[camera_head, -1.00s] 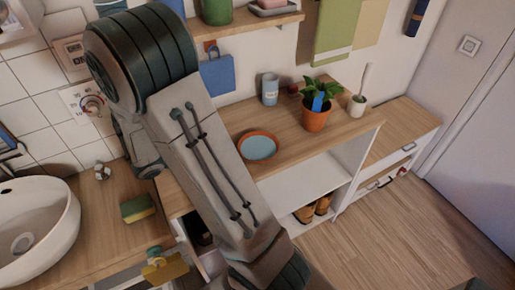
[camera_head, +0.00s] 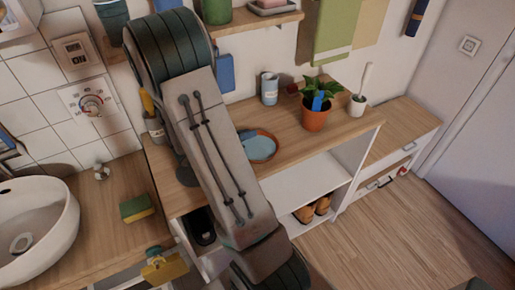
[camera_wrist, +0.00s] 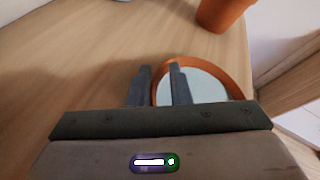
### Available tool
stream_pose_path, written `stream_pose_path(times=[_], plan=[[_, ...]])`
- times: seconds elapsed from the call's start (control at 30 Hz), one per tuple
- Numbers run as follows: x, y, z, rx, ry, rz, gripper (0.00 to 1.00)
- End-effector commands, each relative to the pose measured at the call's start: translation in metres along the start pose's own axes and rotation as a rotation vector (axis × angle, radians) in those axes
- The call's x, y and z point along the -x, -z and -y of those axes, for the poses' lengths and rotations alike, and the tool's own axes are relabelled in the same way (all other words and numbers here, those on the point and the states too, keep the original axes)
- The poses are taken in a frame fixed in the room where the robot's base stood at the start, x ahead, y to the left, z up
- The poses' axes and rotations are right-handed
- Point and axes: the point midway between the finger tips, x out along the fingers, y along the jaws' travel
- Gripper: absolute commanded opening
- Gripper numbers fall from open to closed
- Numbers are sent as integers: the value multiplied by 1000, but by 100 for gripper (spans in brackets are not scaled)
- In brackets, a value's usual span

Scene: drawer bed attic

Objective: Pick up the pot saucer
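The pot saucer (camera_head: 262,148) has a terracotta rim and a pale blue inside. It lies on the wooden shelf top, partly hidden by my arm in the head view. In the wrist view the saucer (camera_wrist: 208,88) lies just ahead of my gripper (camera_wrist: 160,68). The two dark fingers are apart. The saucer's left rim shows between them, with the left finger outside the rim and the right finger over the pale inside. I cannot tell whether either finger touches it.
A potted plant (camera_head: 316,114) in a terracotta pot stands right of the saucer. A blue-grey can (camera_head: 269,89) and a small white pot (camera_head: 357,105) stand nearby. A sink (camera_head: 38,225) and sponge (camera_head: 137,208) are at left. The shelf top's front edge is close to the saucer.

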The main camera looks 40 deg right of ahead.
Motion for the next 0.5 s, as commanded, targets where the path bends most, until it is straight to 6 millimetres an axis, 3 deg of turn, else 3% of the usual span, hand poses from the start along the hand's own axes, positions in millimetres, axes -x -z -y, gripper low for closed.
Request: stream_pose_path(times=[0.07,0.13,0.5], plan=[[0,0,0,0,0,0,18],[0,0,0,-1,0,0,0],[1,0,0,-1,-1,0,0]])
